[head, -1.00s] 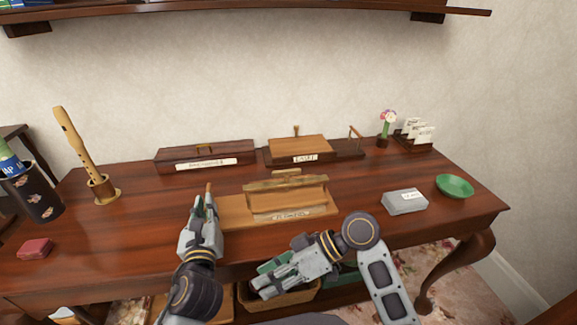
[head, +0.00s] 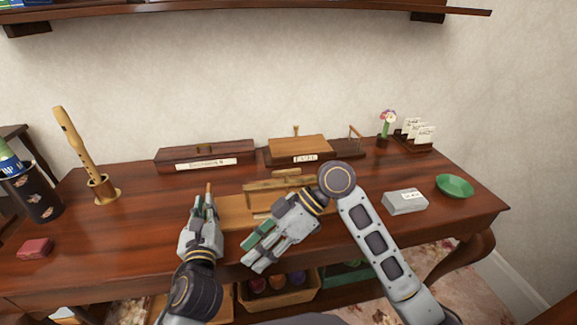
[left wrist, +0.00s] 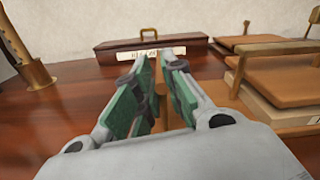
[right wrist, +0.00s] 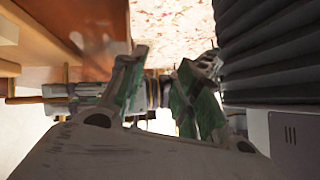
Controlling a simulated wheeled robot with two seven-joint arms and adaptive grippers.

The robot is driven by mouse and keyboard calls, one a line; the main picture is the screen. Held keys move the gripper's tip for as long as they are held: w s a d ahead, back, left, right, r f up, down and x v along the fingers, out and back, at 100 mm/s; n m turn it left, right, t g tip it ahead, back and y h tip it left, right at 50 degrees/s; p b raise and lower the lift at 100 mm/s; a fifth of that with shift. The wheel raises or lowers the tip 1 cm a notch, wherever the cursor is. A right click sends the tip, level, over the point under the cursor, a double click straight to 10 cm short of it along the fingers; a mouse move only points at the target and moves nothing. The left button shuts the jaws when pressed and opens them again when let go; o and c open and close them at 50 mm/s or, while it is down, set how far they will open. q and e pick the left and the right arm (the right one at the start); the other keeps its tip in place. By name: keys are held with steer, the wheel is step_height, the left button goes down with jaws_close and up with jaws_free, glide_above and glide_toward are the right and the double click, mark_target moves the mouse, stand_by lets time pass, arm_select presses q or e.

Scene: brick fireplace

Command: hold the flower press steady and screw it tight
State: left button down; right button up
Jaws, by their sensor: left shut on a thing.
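The flower press, which I take to be the wooden board (head: 236,210) with a raised block and a bar on top, lies at the middle front of the table. It also shows at the right of the left wrist view (left wrist: 285,75). My left gripper (head: 203,203) is at its left end, shut on a part of it; the fingers hide the exact grip, and a thin peg shows by the tips. My right gripper (head: 252,250) is open and empty before the press and hides its front right part. Its green-padded fingers stand apart in the right wrist view (right wrist: 160,72).
Behind stand a long dark box (head: 225,154) and a wooden tray (head: 350,152). A recorder on a stand (head: 78,145) and a red box (head: 36,248) are left. A grey box (head: 404,202) and a green bowl (head: 455,186) are right. A basket (head: 285,298) stands below.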

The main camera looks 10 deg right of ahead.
steer(key=shift+w+d+r+n+h, duration=0.2)
steer(key=shift+w+r+n+h, duration=0.3)
steer(key=shift+w, duration=0.3)
steer(key=shift+w+d+r+n+h, duration=0.2)
steer(key=shift+w+r+n, duration=0.1)
steer(key=shift+w+r, duration=0.4)
steer(key=shift+w+d+r+h, duration=0.5)
steer(key=shift+w+r, duration=0.1)
steer(key=shift+w, duration=0.75)
steer(key=t+h, duration=0.3)
glide_toward(287, 170)
steer(key=v, duration=0.3)
steer(key=shift+w+a+r, duration=0.15)
steer(key=shift+w+r, duration=0.05)
steer(key=shift+w, duration=0.1)
steer(key=shift+f, duration=0.1)
steer(key=shift+s+x, duration=0.2)
steer(key=shift+x, duration=5.75)
jaws_close()
